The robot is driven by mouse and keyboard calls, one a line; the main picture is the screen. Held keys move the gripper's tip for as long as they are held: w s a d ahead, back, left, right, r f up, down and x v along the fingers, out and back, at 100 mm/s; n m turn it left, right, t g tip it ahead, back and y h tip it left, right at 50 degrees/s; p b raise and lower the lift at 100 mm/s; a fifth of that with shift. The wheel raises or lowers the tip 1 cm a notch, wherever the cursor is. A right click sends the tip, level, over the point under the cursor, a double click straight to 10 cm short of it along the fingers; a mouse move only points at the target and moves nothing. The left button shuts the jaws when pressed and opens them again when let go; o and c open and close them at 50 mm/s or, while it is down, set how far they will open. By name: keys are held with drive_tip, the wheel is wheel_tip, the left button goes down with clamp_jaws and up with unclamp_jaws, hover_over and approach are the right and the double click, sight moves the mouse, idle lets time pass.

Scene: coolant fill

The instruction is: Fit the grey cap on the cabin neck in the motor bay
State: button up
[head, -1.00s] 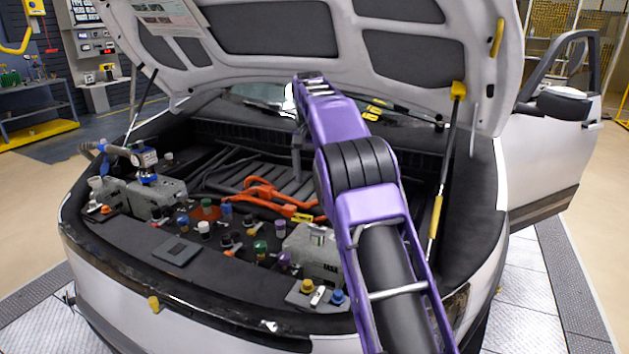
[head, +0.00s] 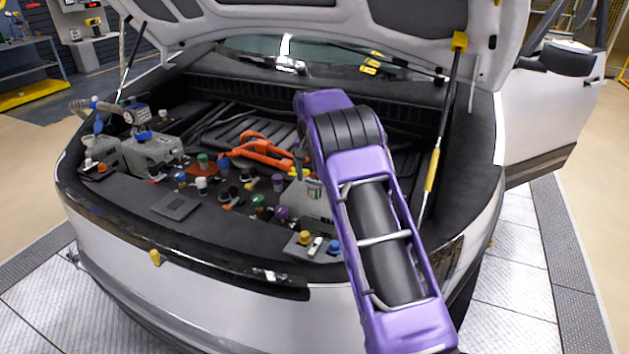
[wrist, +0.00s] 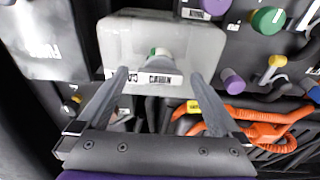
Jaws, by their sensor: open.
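My gripper (wrist: 160,76) is open in the wrist view, its two fingers spread on either side of a short neck (wrist: 161,54) on a light grey tank (wrist: 125,42). The neck has a white and green top, and a printed label below it looks like CABIN. Nothing is seen held between the fingers; I cannot tell whether they touch the neck. In the head view this tank (head: 312,203) stands at the right of the row, and my arm hides the gripper. I cannot single out the grey cap; a pale cap (head: 201,184) stands on the black panel.
Several coloured caps stand on the front panel, including a yellow cap (head: 304,237) and a blue cap (head: 335,246). Orange cables (head: 262,147) lie behind them, and show right of the gripper (wrist: 245,122). The raised hood (head: 250,12) and its yellow-ended strut (head: 433,165) bound the bay.

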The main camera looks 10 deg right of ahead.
drive_tip(key=shift+f, duration=0.75)
drive_tip(key=c, duration=1.3)
drive_tip(key=o, duration=0.6)
drive_tip(key=c, duration=0.5)
drive_tip(key=shift+o, duration=0.2)
drive_tip(key=shift+m, duration=1.6)
drive_tip(key=shift+f, duration=0.1)
